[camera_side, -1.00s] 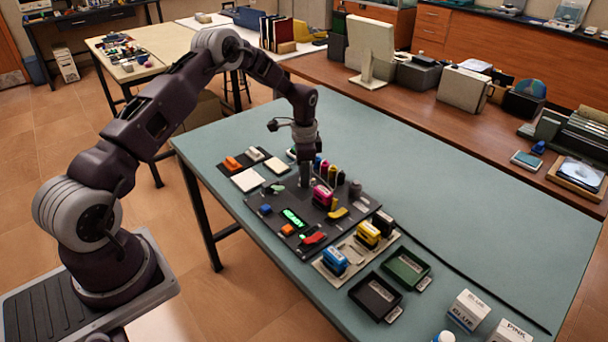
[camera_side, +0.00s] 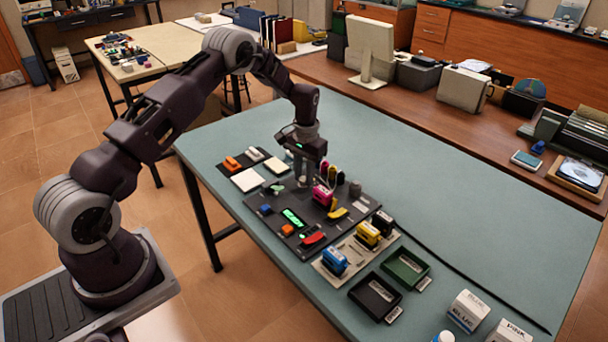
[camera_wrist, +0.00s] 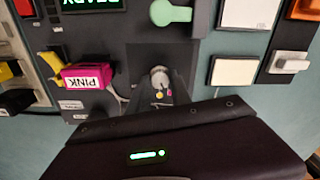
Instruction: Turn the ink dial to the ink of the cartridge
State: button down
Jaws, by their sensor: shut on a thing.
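My gripper (camera_side: 301,178) points down over the dark panel (camera_side: 262,200), behind and left of the pink cartridge. In the wrist view it is shut on the pale grey ink dial (camera_wrist: 160,78); the fingers partly hide it. Small yellow and pink dots show on the near side of the dial. The pink cartridge (camera_wrist: 87,77), labelled PINK, sits on the panel to the left of the dial; it also shows in the side view (camera_side: 321,195). A green lit display (camera_side: 292,217) reads READY. The dial's pointer direction is unclear.
Yellow (camera_side: 368,234) and blue (camera_side: 334,260) cartridges stand on a pale rack near a black one (camera_side: 382,222). Green and black trays (camera_side: 376,298) lie in front.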

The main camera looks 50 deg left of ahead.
jog(key=shift+n, duration=0.6)
jog(key=c, duration=1.2)
grip_release()
jog(key=shift+o, duration=0.2)
notch_tip(320, 180, up, 7)
jog(key=shift+d+r, duration=0.1)
